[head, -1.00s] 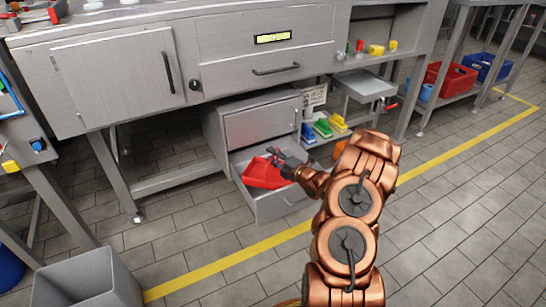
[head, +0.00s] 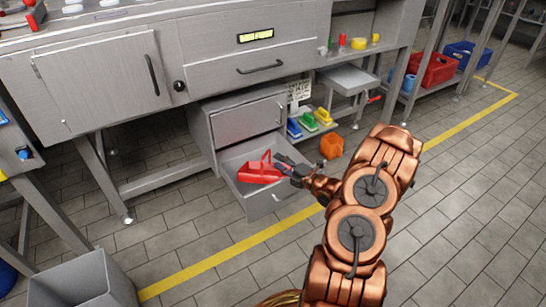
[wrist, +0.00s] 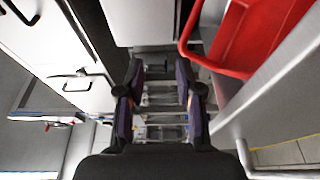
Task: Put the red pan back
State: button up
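The red pan (head: 260,173) is in the open lower drawer (head: 282,203) of a grey cabinet under the workbench. It looks tilted, with a loop-shaped part standing up. My gripper (head: 283,164) is at the pan's right side, over the drawer. In the wrist view, the red pan (wrist: 262,38) fills the upper right, beside the fingers. My gripper (wrist: 162,95) has its two fingers apart with nothing between them. I cannot tell whether the outside of a finger touches the pan.
An orange item (head: 331,146) lies on the floor right of the drawer. Blue, green and yellow items (head: 308,122) stand behind it. A grey bin (head: 82,283) stands at the lower left. The floor at right, past the yellow line (head: 440,137), is clear.

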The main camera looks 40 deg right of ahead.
jog(key=shift+s+g, duration=0.3)
jog(key=shift+g, duration=0.1)
jog(key=w+m+g+h, duration=0.1)
jog(key=w+a+r+m+g+h, duration=0.1)
jog(key=g, duration=0.1)
jog(key=w+a+m+g+h, duration=0.1)
jog(key=m+g, duration=0.1)
jog(key=shift+w+a+r, duration=0.15)
jog(key=shift+w+r, duration=0.05)
jog(key=shift+w, duration=0.2)
jog(key=s+a+r+m+g, duration=0.5)
jog(key=s+a, duration=0.4)
jog(key=s, duration=0.5)
jog(key=s+a+r+m+g, duration=0.5)
jog(key=s+a, duration=0.5)
jog(key=s, duration=0.4)
jog(key=s+a+r+m+g, duration=0.5)
jog(key=s+a, duration=0.4)
jog(key=s, duration=0.5)
jog(key=shift+s+a+r+m+h, duration=0.15)
jog(key=shift+a+r+m+h, duration=0.15)
jog(key=shift+r+m, duration=0.35)
